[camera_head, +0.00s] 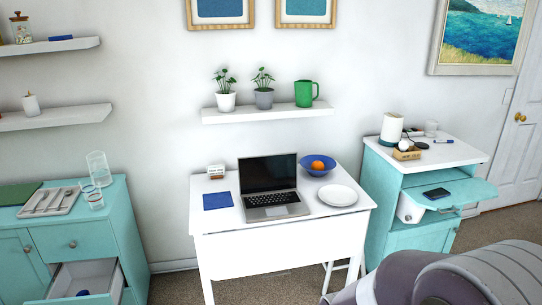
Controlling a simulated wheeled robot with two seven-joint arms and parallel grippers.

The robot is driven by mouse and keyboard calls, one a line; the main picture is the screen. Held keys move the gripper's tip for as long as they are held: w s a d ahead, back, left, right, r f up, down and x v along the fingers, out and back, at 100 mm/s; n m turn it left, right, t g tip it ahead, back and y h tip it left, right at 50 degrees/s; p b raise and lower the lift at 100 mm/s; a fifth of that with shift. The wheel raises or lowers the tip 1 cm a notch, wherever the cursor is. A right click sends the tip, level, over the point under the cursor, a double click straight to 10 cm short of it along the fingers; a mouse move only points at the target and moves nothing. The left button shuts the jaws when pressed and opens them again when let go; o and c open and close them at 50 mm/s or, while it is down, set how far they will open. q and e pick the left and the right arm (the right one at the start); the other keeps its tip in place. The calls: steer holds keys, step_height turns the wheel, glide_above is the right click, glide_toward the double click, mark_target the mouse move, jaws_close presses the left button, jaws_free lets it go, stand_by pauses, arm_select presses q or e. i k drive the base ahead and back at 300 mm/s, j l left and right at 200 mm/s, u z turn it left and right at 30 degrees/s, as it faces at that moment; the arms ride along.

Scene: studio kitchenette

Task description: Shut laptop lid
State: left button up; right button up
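The laptop (269,187) stands on the white desk (228,224) near its middle. Its lid (267,173) is raised, with the dark screen facing me, and the keyboard is uncovered. Neither of my grippers is in view.
On the desk, a blue bowl (306,171) with an orange and a white plate (338,195) are right of the laptop; a blue notebook (217,201) is left. A wall shelf (267,115) hangs above. An open drawer (86,284) juts out at left.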

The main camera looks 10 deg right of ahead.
mark_target(276, 173)
steer(key=i+l+u, duration=0.1)
steer(key=i, duration=0.4)
steer(key=i+l+u, duration=0.1)
steer(key=i, duration=0.4)
steer(key=i+l+u, duration=0.15)
steer(key=i+l, duration=0.15)
steer(key=i, duration=0.2)
